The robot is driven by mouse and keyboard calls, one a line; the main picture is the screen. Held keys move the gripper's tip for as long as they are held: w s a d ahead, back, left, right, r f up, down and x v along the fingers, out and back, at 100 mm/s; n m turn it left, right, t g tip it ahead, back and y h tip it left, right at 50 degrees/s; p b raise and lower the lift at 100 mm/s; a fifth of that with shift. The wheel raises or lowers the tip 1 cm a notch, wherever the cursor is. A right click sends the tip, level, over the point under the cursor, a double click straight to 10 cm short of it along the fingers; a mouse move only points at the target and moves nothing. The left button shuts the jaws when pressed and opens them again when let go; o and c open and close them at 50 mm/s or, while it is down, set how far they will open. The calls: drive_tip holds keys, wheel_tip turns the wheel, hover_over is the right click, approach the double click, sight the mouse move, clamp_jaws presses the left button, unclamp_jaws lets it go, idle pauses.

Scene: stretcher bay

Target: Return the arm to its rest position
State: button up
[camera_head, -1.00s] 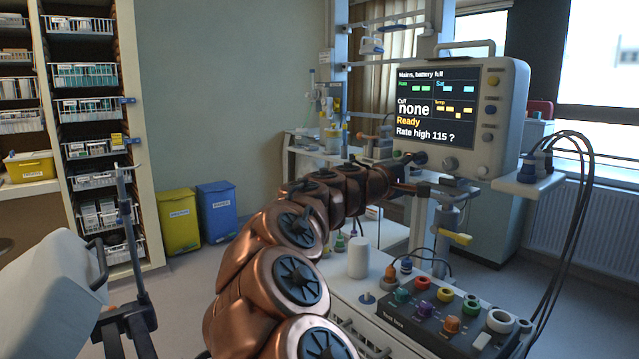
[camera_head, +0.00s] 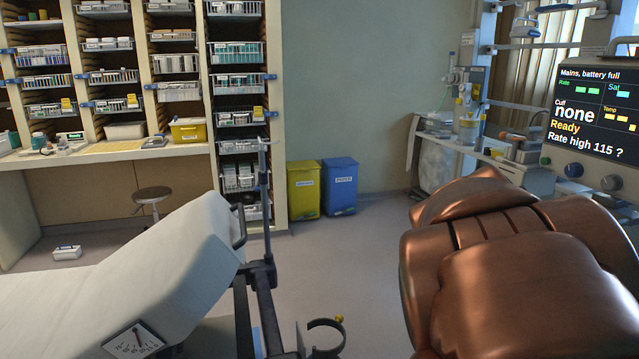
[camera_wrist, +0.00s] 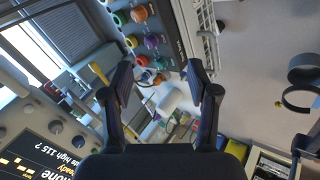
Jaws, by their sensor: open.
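My copper-coloured arm (camera_head: 520,265) fills the right side of the head view, bent close to the camera. My gripper is out of sight there. In the wrist view my gripper (camera_wrist: 160,82) shows two dark fingers spread apart with nothing held between them. Past the fingers are the trolley's panel of coloured sockets (camera_wrist: 150,40) and a white cylinder (camera_wrist: 168,100). The monitor (camera_head: 597,115) stands at the right edge of the head view, partly cut off, reading "Ready" and "Rate high 115 ?". It also shows at the lower left of the wrist view (camera_wrist: 30,160).
A stretcher (camera_head: 130,265) with a raised backrest and dark side rail (camera_head: 265,200) lies at the left. Supply shelves (camera_head: 238,110), a yellow bin (camera_head: 304,187) and a blue bin (camera_head: 340,185) stand behind. A stool (camera_head: 152,198) stands under the counter.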

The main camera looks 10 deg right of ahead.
drive_tip(key=s+a+f+n+y+p, duration=0.1)
drive_tip(key=s+a+f+y, duration=0.1)
drive_tip(key=a, duration=0.6)
drive_tip(key=s+a+f+n+g+y+p, duration=0.1)
drive_tip(key=s+a+f+y, duration=0.2)
drive_tip(key=s+a, duration=0.3)
drive_tip(key=s+a+f+n+g+y+p, duration=0.1)
drive_tip(key=s+a+f, duration=0.3)
drive_tip(key=a, duration=0.7)
drive_tip(key=shift+s+y, duration=0.3)
drive_tip(key=shift+y, duration=0.6)
drive_tip(key=shift+c, duration=0.4)
